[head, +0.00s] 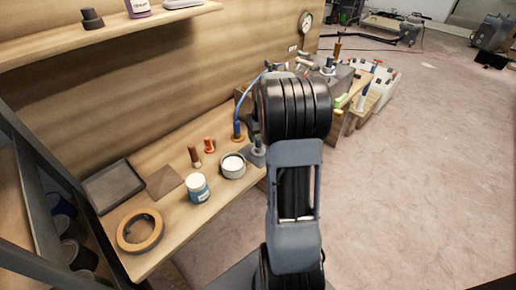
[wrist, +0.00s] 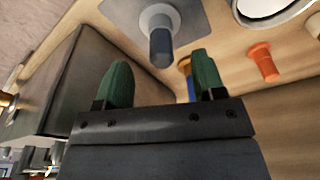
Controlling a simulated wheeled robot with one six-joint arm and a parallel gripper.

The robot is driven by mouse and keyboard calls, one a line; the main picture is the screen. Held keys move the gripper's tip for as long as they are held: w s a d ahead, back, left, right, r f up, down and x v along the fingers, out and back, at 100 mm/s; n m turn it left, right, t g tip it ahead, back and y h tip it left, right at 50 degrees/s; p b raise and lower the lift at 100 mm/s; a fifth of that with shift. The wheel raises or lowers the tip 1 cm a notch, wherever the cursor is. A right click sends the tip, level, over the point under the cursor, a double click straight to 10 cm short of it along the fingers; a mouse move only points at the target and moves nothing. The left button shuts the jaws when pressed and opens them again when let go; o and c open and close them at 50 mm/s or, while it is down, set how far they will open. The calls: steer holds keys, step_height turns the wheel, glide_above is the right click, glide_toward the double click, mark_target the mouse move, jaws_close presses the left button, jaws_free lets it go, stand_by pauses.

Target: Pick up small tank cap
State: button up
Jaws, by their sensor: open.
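No label marks the small tank cap, so I cannot tell for certain which piece it is. A grey round-flanged piece with a dark blue-grey stem (wrist: 161,45) stands on a grey square plate (wrist: 191,17). In the head view this piece (head: 257,149) is at the bench's front edge, partly beside my arm. A small orange flanged piece (wrist: 264,62) is to its right in the wrist view and also shows in the head view (head: 209,145). My gripper (wrist: 161,82) is open and empty, its green fingertips apart, with the stem beyond the gap. My arm hides the gripper in the head view.
A dark box (wrist: 62,80) stands close to the left finger. A grey tin (head: 232,166), white jar (head: 197,188), brown peg (head: 194,157), tape ring (head: 140,246) and black tray (head: 113,183) are on the bench.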

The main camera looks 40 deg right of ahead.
mark_target(259, 137)
steer(key=shift+w+d+f, duration=0.1)
steer(key=shift+w+f, duration=0.2)
steer(key=shift+f, duration=0.8)
steer(key=shift+w+d+f, duration=0.1)
steer(key=shift+w+f, duration=0.2)
steer(key=shift+f, duration=0.85)
steer(key=shift+w+f, duration=0.3)
steer(key=shift+f, duration=0.8)
steer(key=c, duration=1)
steer(key=shift+r, duration=0.15)
steer(key=shift+r, duration=0.55)
step_height(259, 137, up, 2)
steer(key=shift+s+d+r, duration=0.1)
steer(key=shift+r, duration=0.1)
steer(key=s+d+r, duration=0.2)
steer(key=s+r, duration=0.1)
steer(key=s, duration=0.1)
steer(key=s+d+r, duration=0.5)
steer(key=s+r, duration=0.1)
steer(key=s, duration=0.1)
steer(key=shift+s+d+r, duration=0.15)
steer(key=shift+s+d, duration=0.05)
steer(key=shift+s, duration=0.1)
